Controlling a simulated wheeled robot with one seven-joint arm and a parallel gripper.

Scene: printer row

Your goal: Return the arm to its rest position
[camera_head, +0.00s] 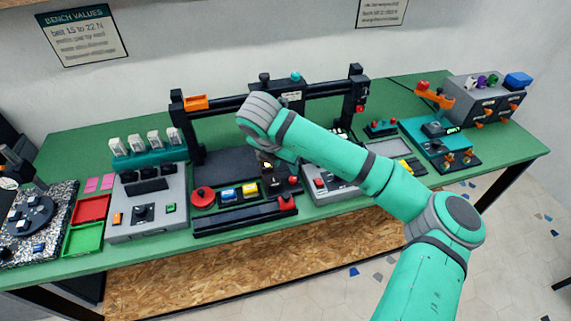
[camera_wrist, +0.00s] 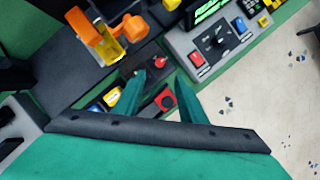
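My teal and grey arm (camera_head: 330,155) reaches from the lower right over the middle of the green bench (camera_head: 60,150), bent at the elbow. Its wrist is above the printer's front part. My gripper (camera_wrist: 160,80) shows in the wrist view as two teal fingers standing apart, with nothing seen between them. Below the fingers are a dark control strip and a red button (camera_wrist: 167,102). In the head view the fingers are mostly hidden or too small to make out.
The printer's black gantry (camera_head: 225,107) stands close behind my wrist. A grey control box (camera_head: 325,185) sits just right, and a red knob (camera_head: 202,196) left. An orange part (camera_wrist: 92,35) is near my fingers in the wrist view. Floor (camera_head: 510,250) lies clear in front.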

